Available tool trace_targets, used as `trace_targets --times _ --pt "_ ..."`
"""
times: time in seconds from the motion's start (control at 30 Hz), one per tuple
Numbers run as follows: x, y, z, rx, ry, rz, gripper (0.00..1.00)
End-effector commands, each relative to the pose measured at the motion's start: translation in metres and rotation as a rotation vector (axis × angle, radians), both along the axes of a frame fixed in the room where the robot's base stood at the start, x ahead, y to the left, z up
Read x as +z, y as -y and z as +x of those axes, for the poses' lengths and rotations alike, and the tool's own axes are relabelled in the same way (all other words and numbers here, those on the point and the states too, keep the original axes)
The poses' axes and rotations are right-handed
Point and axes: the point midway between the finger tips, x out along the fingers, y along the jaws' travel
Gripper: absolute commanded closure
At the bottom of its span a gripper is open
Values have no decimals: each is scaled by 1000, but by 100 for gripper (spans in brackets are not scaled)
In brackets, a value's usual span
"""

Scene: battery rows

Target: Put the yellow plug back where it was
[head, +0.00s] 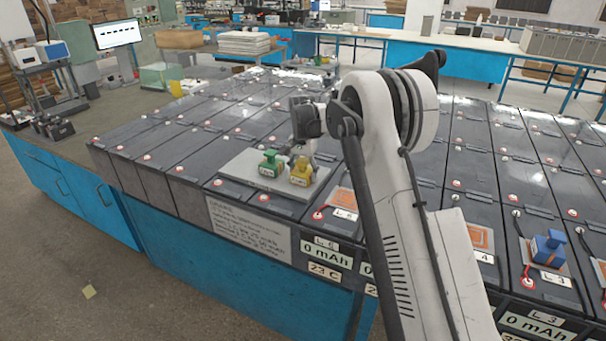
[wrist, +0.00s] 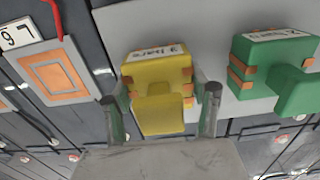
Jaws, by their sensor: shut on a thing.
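The yellow plug (head: 301,173) is at the right end of a light grey plate (head: 238,163) on the battery tops. In the wrist view the yellow plug (wrist: 157,72) is upright between my two fingers, label on top and copper contacts on its sides. My gripper (wrist: 161,112) is shut on it. I cannot tell if its underside touches the plate. The green plug (head: 271,163) stands on the plate to its left; it also shows in the wrist view (wrist: 268,65). A pad with an orange square (head: 342,198) is bare beside the L 6 label (head: 344,214).
A blue plug (head: 547,249) sits on a pad by the L 3 label at the right. Another bare orange pad (head: 481,238) is near the L 4 label. Red cables lie by the pads. My arm hides the middle batteries. A written sign (head: 245,228) hangs in front.

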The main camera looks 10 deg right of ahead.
Motion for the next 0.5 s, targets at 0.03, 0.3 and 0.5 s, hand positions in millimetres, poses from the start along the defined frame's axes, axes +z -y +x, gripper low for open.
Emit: trace_targets --times 0.03,0.3,0.5 --pt "-2 0 0 0 0 0 43" --pt "0 0 0 0 0 0 26" --pt "3 0 0 0 0 0 26"
